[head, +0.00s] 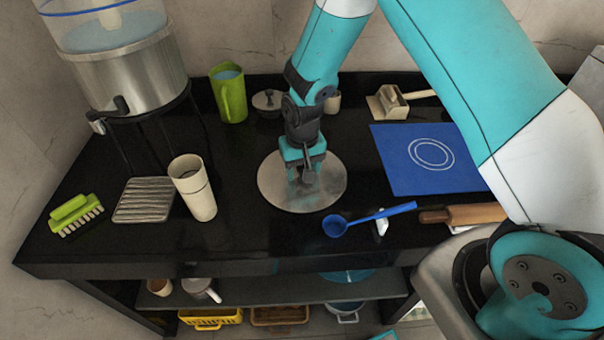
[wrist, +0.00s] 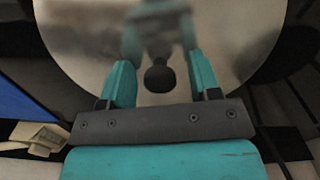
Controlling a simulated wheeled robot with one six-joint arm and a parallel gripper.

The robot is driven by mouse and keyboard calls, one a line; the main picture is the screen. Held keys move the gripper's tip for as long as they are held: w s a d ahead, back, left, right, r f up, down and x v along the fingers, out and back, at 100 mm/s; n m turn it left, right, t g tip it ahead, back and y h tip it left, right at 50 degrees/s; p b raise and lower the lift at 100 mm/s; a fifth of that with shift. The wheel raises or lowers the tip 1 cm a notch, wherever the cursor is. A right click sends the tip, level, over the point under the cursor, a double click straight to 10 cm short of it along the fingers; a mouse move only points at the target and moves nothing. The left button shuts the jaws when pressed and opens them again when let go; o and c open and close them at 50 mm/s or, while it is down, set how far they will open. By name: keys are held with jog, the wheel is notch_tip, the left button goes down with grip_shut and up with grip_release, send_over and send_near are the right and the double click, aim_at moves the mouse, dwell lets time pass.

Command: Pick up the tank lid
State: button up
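The tank lid (head: 328,194) is a round, shiny metal disc lying flat on the black counter. In the wrist view the lid (wrist: 75,35) fills most of the upper picture, with a dark round knob (wrist: 160,78) at its middle. My gripper (head: 305,172) is over the lid, pointing down. In the wrist view my gripper (wrist: 160,62) is open. Its two teal fingers stand on either side of the knob with a gap on each side. The metal tank (head: 128,75) with a clear upper part stands on a dark stand at the left.
A cream cup (head: 193,188), ridged mat (head: 144,200) and green brush (head: 75,214) are left of the lid. A green mug (head: 229,95) and small lidded pot (head: 267,103) stand behind. A blue ladle (head: 365,219), blue mat (head: 415,160) and rolling pin (head: 470,214) lie right.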

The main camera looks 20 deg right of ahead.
jog(key=c, duration=0.8)
jog(key=shift+c, duration=0.2)
